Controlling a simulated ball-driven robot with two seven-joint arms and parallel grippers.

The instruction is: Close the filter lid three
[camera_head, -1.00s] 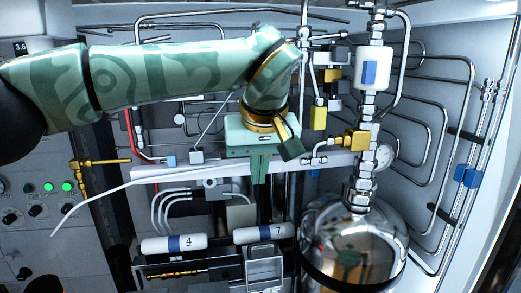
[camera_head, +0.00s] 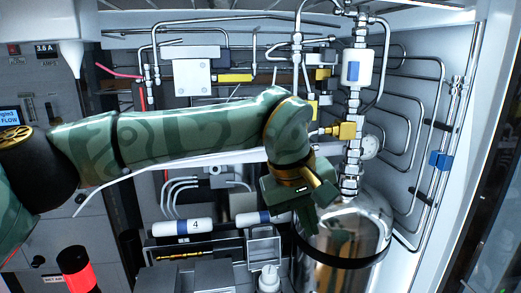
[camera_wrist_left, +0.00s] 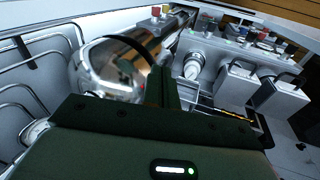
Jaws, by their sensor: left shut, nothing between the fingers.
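My left gripper (camera_head: 308,220) is shut and empty. It points down in front of the shiny metal tank (camera_head: 345,235), beside its left upper part. In the left wrist view the shut fingers (camera_wrist_left: 162,88) stand next to the tank (camera_wrist_left: 118,65). No part bears a readable number three, so I cannot tell which is filter lid three. Grey box-like units (camera_head: 213,275) sit at the bottom of the head view; grey boxes (camera_wrist_left: 237,84) also show right of the fingers in the wrist view. My right gripper is not in view.
A white cylinder marked 4 (camera_head: 182,227) lies left of the gripper, with another white cylinder (camera_head: 252,218) beside it. A metal bracket (camera_head: 263,245) and a white round fitting (camera_head: 268,278) stand below. Pipes and valves (camera_head: 352,130) crowd the cabinet above the tank.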

